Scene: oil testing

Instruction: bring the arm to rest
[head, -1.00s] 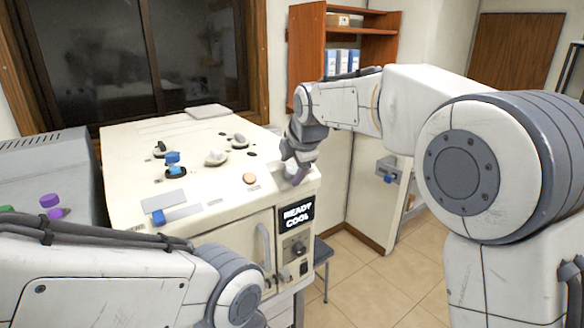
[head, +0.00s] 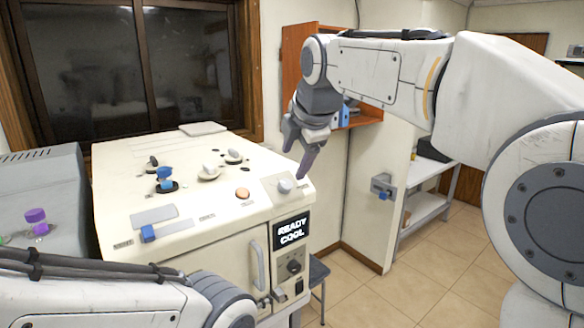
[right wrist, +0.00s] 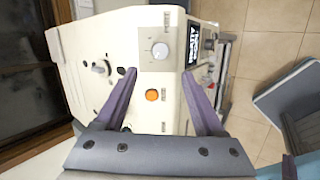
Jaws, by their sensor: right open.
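My right gripper (head: 296,162) hangs at the end of my right arm, above the front right corner of the cream machine (head: 225,240). Its two fingers are spread and hold nothing. In the right wrist view, the open right gripper (right wrist: 158,73) has one finger on either side of the machine's light knob (right wrist: 160,50) and orange button (right wrist: 152,95), apart from both. The knob also shows in the head view (head: 285,186), below the fingers. My left arm crosses the bottom left of the head view, and its gripper is out of frame.
The machine's top carries several small fittings, including a blue-capped one (head: 164,174). A grey unit (head: 40,180) with a purple-capped item (head: 36,215) is at left. A wooden shelf (head: 297,70) stands behind; open floor (head: 400,300) lies right.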

